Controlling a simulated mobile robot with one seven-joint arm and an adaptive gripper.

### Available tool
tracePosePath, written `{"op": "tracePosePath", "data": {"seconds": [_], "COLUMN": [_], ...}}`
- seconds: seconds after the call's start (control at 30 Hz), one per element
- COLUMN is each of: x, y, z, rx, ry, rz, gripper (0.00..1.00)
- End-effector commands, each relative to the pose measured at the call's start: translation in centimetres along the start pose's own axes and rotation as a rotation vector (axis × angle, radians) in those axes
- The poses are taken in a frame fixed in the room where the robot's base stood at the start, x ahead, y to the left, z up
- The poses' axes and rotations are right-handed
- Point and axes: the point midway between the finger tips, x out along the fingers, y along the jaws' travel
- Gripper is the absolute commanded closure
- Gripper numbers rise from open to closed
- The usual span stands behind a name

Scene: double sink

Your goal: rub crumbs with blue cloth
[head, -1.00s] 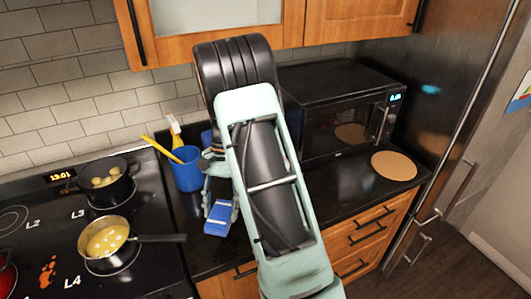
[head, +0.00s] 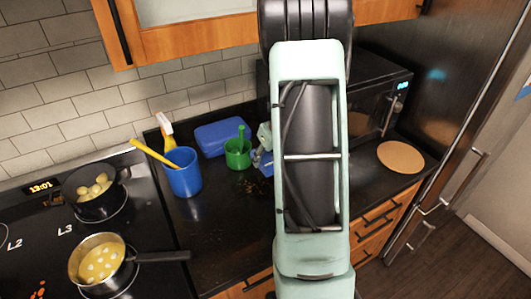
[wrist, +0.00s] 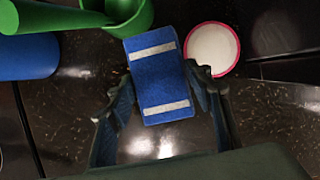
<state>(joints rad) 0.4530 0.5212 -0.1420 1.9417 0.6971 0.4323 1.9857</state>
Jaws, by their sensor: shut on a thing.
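The blue cloth (wrist: 160,75), a folded block with two white stripes, is between the fingers of my gripper (wrist: 160,100) in the wrist view. The gripper is shut on it. In the head view my arm hides most of the gripper; part of the blue cloth (head: 266,168) shows at the arm's left edge. Tan crumbs (wrist: 265,105) are scattered over the dark countertop on both sides of the cloth in the wrist view. Whether the cloth touches the counter cannot be told.
A green mortar (head: 238,152), a blue box (head: 220,137) and a blue cup (head: 185,173) with utensils stand to the left. A white round item with a red rim (wrist: 212,48) lies near the cloth. The microwave (head: 385,105) is behind, right. Pots (head: 100,262) sit on the stove.

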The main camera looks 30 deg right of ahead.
Motion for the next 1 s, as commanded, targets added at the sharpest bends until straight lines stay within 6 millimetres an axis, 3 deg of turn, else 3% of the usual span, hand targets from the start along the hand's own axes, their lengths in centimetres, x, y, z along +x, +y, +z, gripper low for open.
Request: {"op": "tracePosePath", "data": {"seconds": [0.27,0.73,1.0], "x": [0.3,4.8,5.5], "y": [-0.6,-0.5,-0.5], "z": [-0.3,-2.1,-2.4], "rx": [0.046,0.044,0.043], "ry": [0.001,0.001,0.0], "rz": [-0.018,-0.017,-0.017], "gripper": [0.72,0.72,0.72]}}
